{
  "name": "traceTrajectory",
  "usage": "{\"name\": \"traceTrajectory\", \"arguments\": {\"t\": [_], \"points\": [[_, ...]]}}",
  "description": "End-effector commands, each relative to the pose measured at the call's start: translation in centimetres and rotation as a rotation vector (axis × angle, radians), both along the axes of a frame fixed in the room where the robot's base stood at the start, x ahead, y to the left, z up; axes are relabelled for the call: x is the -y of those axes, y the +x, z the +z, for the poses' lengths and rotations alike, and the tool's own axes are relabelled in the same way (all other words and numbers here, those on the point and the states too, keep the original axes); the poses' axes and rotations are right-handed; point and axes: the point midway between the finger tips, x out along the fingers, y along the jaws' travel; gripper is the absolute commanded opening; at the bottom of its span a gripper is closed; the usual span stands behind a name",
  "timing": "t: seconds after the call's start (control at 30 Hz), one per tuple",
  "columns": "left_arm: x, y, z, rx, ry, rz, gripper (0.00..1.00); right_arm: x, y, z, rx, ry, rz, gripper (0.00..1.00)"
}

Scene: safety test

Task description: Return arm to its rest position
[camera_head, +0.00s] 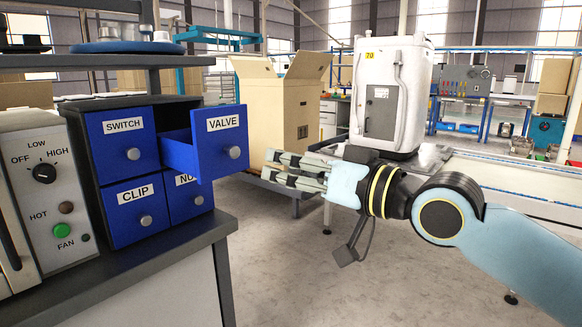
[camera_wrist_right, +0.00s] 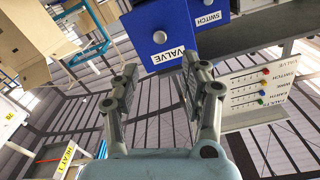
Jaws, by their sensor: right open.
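My right gripper (camera_head: 299,172) is in the middle of the head view, its arm coming in from the right. It points left toward the blue drawer cabinet, a short way right of the VALVE drawer (camera_head: 213,143). Its fingers are apart and nothing is between them. The VALVE drawer is pulled out; its inside is mostly hidden. In the right wrist view the gripper (camera_wrist_right: 160,85) shows two spread fingers, with the VALVE drawer (camera_wrist_right: 165,33) beyond the fingertips and not touching. My left gripper is not in view.
The SWITCH drawer (camera_head: 124,140), CLIP drawer (camera_head: 137,203) and a partly hidden lower-right drawer (camera_head: 190,200) are shut. A control box (camera_head: 45,190) stands at left. A cardboard box (camera_head: 283,110) and a white machine (camera_head: 390,90) stand behind the gripper. The floor below it is clear.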

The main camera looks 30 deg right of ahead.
Motion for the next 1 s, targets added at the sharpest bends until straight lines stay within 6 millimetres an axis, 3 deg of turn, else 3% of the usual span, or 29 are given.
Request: {"name": "traceTrajectory", "arguments": {"t": [0.37, 0.47, 0.57, 0.63, 0.77, 0.87, 1.0], "points": [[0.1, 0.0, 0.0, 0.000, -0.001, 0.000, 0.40, -0.2, -0.1, -0.5, -0.010, 0.016, -0.005, 0.45], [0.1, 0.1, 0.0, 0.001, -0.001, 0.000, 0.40, 0.7, 0.3, -3.7, -0.070, 0.038, -0.041, 0.45], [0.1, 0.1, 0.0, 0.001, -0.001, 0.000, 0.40, 2.6, 0.9, -9.8, -0.177, 0.042, -0.107, 0.45], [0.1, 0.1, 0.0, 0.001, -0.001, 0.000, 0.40, 4.1, 0.7, -15.4, -0.270, 0.029, -0.162, 0.45], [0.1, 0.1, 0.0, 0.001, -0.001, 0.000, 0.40, 6.5, -1.5, -25.9, -0.443, -0.019, -0.247, 0.45], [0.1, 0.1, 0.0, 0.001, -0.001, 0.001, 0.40, 7.7, -4.7, -33.7, -0.581, -0.069, -0.293, 0.45], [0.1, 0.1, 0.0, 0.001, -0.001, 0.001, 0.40, 8.4, -11.1, -43.7, -0.774, -0.147, -0.328, 0.45]]}}
